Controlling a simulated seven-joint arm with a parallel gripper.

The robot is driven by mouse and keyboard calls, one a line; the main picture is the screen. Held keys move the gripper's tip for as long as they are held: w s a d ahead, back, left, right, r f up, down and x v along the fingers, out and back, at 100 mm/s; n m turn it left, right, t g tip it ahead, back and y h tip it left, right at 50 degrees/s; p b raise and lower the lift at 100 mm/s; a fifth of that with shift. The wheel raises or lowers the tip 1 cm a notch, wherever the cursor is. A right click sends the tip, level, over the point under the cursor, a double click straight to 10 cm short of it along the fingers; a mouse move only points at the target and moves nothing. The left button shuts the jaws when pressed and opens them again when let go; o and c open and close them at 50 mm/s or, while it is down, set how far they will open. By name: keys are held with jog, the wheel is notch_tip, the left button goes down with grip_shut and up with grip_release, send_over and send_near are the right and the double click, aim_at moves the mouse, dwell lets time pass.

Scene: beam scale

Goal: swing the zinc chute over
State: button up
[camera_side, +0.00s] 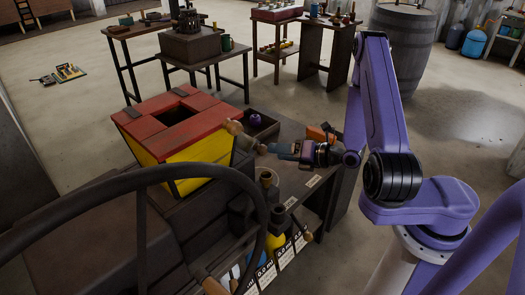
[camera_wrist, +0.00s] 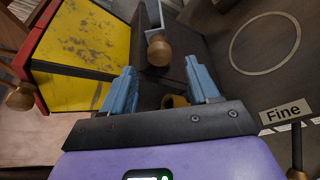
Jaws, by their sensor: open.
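The zinc chute (camera_wrist: 150,14) is a narrow grey metal piece at the top of the wrist view. A round wooden knob (camera_wrist: 160,52) sits at its near end. In the side view the knob (camera_side: 261,149) shows just left of my fingertips, and the grey chute (camera_side: 245,142) is partly hidden beside the box. My gripper (camera_wrist: 162,86) is open, its two blue fingers spread with the knob ahead of the gap between them. Nothing is held. In the side view my gripper (camera_side: 274,148) reaches in from the right; I cannot tell whether it touches the knob.
A red-topped yellow box (camera_side: 190,165) with a larger wooden knob (camera_side: 235,127) stands left of my gripper. A dark spoked wheel (camera_side: 140,190) is in front. A "Fine" label (camera_wrist: 286,112) and a ring mark (camera_wrist: 236,62) lie on the bench at right. A dark tray (camera_side: 262,124) stands behind.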

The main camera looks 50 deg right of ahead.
aim_at(262, 151)
jog(key=shift+x, duration=3.2)
grip_shut()
jog(key=shift+a+r, duration=0.1)
